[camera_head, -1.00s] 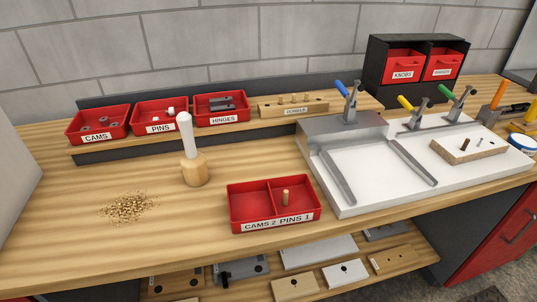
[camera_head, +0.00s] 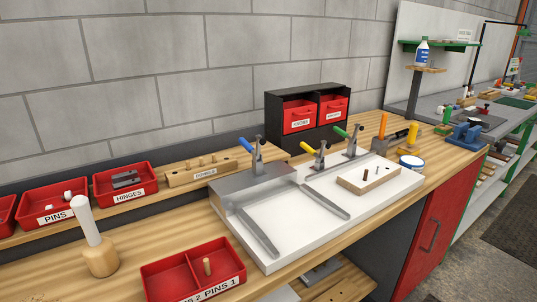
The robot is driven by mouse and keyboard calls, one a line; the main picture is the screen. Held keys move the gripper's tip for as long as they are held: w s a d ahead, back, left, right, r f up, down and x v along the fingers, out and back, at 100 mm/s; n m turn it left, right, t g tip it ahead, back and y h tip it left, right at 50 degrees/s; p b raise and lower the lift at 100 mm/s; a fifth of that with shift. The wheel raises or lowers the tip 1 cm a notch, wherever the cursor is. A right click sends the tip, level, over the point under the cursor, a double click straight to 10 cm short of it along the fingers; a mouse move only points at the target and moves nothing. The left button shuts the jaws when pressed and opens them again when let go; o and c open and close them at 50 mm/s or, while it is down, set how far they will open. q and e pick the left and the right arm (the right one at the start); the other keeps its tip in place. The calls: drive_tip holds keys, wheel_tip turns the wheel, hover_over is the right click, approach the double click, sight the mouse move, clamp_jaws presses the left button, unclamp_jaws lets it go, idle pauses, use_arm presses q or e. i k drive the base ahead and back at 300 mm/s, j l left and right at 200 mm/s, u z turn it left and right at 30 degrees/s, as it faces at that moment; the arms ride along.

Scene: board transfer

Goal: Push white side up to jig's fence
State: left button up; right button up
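The jig (camera_head: 283,248) is a white plate on the wooden bench. A grey block (camera_head: 245,184) stands at its back left, and two grey rails, a left rail (camera_head: 257,232) and a right rail (camera_head: 322,199), lie on it. The surface between the rails is white; I cannot tell whether a separate white side lies there. I cannot tell which grey part is the fence. A light wooden board (camera_head: 366,181) with two upright pins lies on the plate's right part. Clamps with blue (camera_head: 247,145), yellow (camera_head: 307,149) and green handles (camera_head: 341,131) stand along the back. Neither gripper is in view.
A divided red tray (camera_head: 160,283) stands left of the jig, with a white-handled mallet (camera_head: 98,252) beyond it. A black cabinet with red drawers (camera_head: 299,116) stands behind. A blue-and-white roll (camera_head: 411,163) lies right of the jig. Another bench (camera_head: 449,103) stands farther right.

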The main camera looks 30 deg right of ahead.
sight(381, 170)
drive_tip(key=z, duration=1.7)
drive_tip(key=i+l+u, duration=0.1)
drive_tip(key=i+l, duration=0.4)
drive_tip(key=i+l+u, duration=0.1)
drive_tip(key=i+l, duration=0.4)
drive_tip(key=l, duration=0.2)
